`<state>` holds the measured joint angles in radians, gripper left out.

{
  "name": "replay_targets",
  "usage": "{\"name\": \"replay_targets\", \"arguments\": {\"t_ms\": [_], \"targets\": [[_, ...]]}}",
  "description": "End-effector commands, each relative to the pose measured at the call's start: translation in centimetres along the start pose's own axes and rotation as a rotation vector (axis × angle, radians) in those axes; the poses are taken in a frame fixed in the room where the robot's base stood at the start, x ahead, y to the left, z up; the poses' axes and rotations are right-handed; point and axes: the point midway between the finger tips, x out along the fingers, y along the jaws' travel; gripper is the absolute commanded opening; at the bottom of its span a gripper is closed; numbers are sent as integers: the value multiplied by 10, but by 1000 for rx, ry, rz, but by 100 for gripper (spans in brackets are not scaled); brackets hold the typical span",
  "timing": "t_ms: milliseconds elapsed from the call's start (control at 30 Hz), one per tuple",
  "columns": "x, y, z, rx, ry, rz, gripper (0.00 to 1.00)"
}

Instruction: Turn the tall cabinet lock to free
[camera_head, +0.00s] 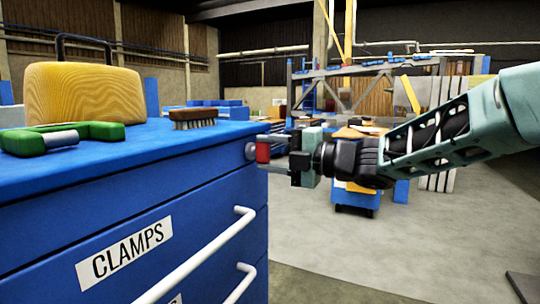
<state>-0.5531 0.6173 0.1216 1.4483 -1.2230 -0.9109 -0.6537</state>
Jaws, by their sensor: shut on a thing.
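The lock (262,152) is a small red piece on a round grey base at the upper right corner of the blue cabinet (200,190). My gripper (272,153) comes in from the right, level with the lock, and its fingers are shut on the red piece. Part of the red piece is hidden by the fingers. I cannot tell from this view which position the lock is turned to.
The cabinet front has white bar handles (205,255) and a CLAMPS label (124,251). Open floor (340,250) lies right of the cabinet.

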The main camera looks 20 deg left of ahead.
Motion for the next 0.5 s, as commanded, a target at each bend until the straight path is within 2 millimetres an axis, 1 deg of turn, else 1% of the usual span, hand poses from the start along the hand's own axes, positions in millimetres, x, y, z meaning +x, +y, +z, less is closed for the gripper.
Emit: {"name": "replay_targets", "arguments": {"t_ms": [133,167,200,233,500], "targets": [[0,-2,-1,-2,2,-3,21],[0,-2,-1,-2,2,-3,49],[0,-2,-1,-2,2,-3,60],[0,-1,-1,-2,2,-2,65],[0,-1,0,0,1,-1,65]]}}
